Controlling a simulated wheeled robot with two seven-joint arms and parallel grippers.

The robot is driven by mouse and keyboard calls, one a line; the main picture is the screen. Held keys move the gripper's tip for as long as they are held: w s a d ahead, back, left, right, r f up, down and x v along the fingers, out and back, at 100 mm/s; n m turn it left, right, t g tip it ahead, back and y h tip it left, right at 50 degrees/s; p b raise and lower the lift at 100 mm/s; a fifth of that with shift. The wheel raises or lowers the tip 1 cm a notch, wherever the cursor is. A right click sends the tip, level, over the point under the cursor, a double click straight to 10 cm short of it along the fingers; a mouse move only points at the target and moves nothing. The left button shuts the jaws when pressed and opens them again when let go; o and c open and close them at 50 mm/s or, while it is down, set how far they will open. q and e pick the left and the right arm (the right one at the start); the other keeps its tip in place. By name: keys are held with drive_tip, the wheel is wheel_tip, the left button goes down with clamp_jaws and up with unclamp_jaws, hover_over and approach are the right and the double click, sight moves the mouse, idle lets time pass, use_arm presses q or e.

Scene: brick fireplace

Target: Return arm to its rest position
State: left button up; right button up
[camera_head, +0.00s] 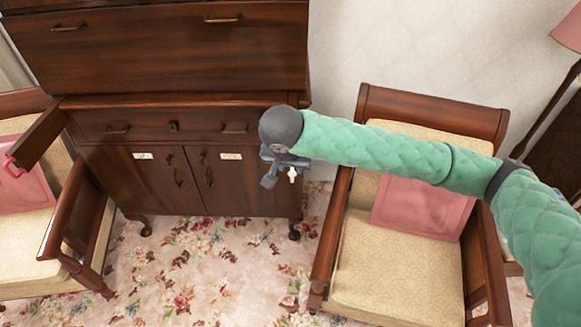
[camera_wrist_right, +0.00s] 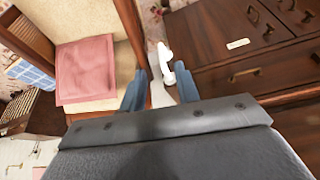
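My right arm (camera_head: 380,150), covered in green quilting, reaches in from the right edge of the head view. My right gripper (camera_head: 273,176) hangs at its end in front of the dark wooden cabinet (camera_head: 160,125). In the right wrist view the gripper's two fingers (camera_wrist_right: 160,90) stand apart. A small white object (camera_wrist_right: 166,62) shows between them, nearer the right finger. It also shows beside the gripper in the head view (camera_head: 292,174). I cannot tell whether it touches a finger. My left gripper is not in view.
A wooden armchair (camera_head: 385,270) with a pink cushion (camera_head: 420,207) stands below my right arm. Another armchair (camera_head: 95,235) is at the left. A floor lamp (camera_head: 570,30) stands at the far right. Flowered carpet (camera_head: 200,270) lies open between the chairs.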

idle(0.3)
drive_tip(key=s+f+n+y, duration=0.4)
drive_tip(key=s+f+y, duration=0.1)
drive_tip(key=s+f, duration=0.45)
drive_tip(key=s+d+f+h, duration=0.2)
drive_tip(key=s+d+f, duration=0.4)
drive_tip(key=s+d, duration=0.4)
drive_tip(key=s+d+f+h, duration=0.2)
drive_tip(key=s+d+f, duration=0.55)
drive_tip(key=d, duration=0.45)
wheel_tip(320, 180, down, 20)
drive_tip(key=w+a+g, duration=0.1)
drive_tip(key=a+g, duration=0.1)
drive_tip(key=s+f, duration=0.3)
drive_tip(key=f, duration=0.7)
drive_tip(key=s+a+f+g, duration=0.1)
drive_tip(key=s+f, duration=0.2)
drive_tip(key=f, duration=0.8)
drive_tip(key=shift+s, duration=0.15)
